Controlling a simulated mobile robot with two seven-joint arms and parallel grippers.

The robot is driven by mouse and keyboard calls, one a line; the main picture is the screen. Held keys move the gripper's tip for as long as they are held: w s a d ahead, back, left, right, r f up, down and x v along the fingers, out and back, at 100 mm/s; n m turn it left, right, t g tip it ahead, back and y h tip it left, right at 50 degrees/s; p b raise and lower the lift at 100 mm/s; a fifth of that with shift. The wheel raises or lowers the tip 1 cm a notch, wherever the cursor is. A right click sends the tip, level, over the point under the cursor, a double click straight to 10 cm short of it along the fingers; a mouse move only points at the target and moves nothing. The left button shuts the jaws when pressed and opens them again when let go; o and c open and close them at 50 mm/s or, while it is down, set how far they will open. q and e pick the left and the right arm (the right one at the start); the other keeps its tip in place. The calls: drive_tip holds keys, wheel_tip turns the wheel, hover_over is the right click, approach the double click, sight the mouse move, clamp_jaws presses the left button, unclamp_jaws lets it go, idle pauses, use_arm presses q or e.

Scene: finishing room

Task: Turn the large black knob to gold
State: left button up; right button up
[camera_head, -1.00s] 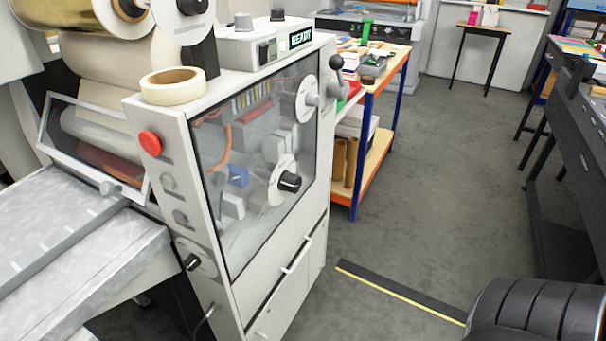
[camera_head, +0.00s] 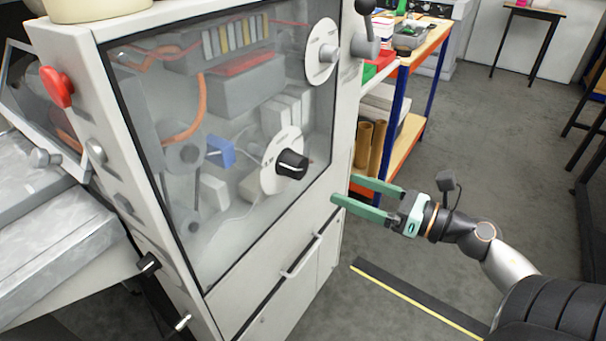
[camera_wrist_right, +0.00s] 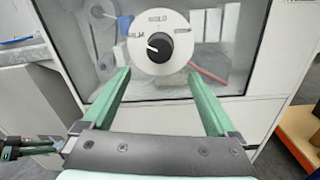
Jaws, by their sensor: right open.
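The large black knob (camera_head: 291,164) sits on a white round dial (camera_head: 269,176) on the machine's glass front. In the right wrist view the knob (camera_wrist_right: 160,46) has its white mark pointing left, slightly up, towards a partly legible label. A label that looks like GOLD (camera_wrist_right: 157,18) is at the dial's top. My right gripper (camera_head: 344,189) is open and empty, right of and below the knob, apart from it. Its green fingers (camera_wrist_right: 159,74) point towards the dial, one to each side below the knob. A green and dark gripper part (camera_wrist_right: 35,147), seemingly my left gripper, shows at lower left.
A second white dial (camera_head: 322,51) and a lever (camera_head: 366,20) are above. A door handle (camera_head: 301,259) sticks out below. A shelf cart (camera_head: 409,88) stands behind.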

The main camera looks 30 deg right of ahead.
sight(303, 171)
drive_tip(key=p+x, duration=0.2)
drive_tip(key=x, duration=0.7)
drive_tip(key=shift+r, duration=0.15)
drive_tip(key=shift+p+x, duration=0.4)
drive_tip(key=shift+x, duration=0.4)
use_arm(q)
drive_tip(key=shift+s+a+r, duration=0.3)
drive_tip(key=shift+s+a, duration=0.05)
drive_tip(key=shift+a, duration=0.15)
drive_tip(key=shift+s+a+r, duration=0.3)
drive_tip(key=shift+s+a, duration=0.05)
drive_tip(key=shift+a, duration=0.15)
use_arm(e)
drive_tip(key=shift+w+a, duration=0.1)
drive_tip(key=shift+w, duration=0.15)
drive_tip(key=c, duration=1.4)
use_arm(q)
drive_tip(key=shift+w+r, duration=0.2)
drive_tip(key=shift+w, duration=0.15)
use_arm(e)
drive_tip(key=shift+o, duration=0.2)
